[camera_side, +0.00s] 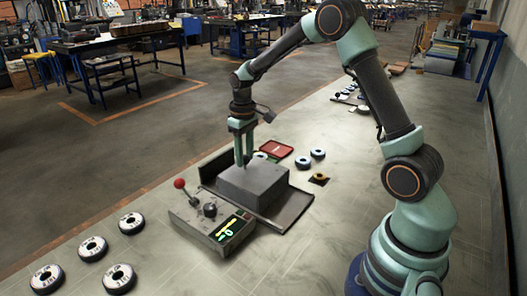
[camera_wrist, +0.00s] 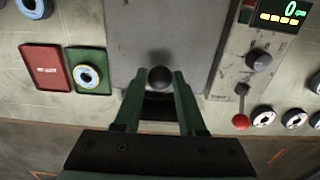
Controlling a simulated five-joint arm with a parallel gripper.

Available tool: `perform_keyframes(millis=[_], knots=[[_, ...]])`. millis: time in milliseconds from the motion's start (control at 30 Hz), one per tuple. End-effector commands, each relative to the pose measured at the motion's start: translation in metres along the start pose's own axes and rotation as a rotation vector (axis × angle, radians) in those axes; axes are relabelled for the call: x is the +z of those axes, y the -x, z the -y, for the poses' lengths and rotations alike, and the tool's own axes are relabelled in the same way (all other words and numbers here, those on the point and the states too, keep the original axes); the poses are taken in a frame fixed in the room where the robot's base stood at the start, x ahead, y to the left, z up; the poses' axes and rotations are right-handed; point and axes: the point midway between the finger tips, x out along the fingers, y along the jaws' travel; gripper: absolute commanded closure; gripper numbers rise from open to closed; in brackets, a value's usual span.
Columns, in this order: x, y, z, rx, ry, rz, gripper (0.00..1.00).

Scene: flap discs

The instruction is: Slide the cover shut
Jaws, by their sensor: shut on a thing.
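The cover is a grey block-like box (camera_side: 253,183) on a dark metal base (camera_side: 292,212), part of which lies bare at its right. In the wrist view the cover shows as a flat grey panel (camera_wrist: 165,28) with a dark round knob (camera_wrist: 160,78) near its edge. My gripper (camera_side: 241,162) reaches down at the cover's far left side. In the wrist view its fingers (camera_wrist: 158,80) are closed around the knob. A dark gap shows between the fingers below the knob. The far side of the cover is hidden in the side view.
A control box (camera_side: 212,224) with a red-knobbed lever (camera_side: 180,184) and lit display stands in front of the cover. Behind are a red tray (camera_side: 277,149) and a green tray (camera_wrist: 88,84) holding a disc. Several discs (camera_side: 93,248) lie at the lower left.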

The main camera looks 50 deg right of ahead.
Motion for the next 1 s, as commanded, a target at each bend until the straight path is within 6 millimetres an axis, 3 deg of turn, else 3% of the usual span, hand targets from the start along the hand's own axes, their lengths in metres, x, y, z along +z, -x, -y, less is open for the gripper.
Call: perform_keyframes(millis=[1000], knots=[[-0.066,0.002,-0.001,0.001,0.0,-0.007,0.91]])
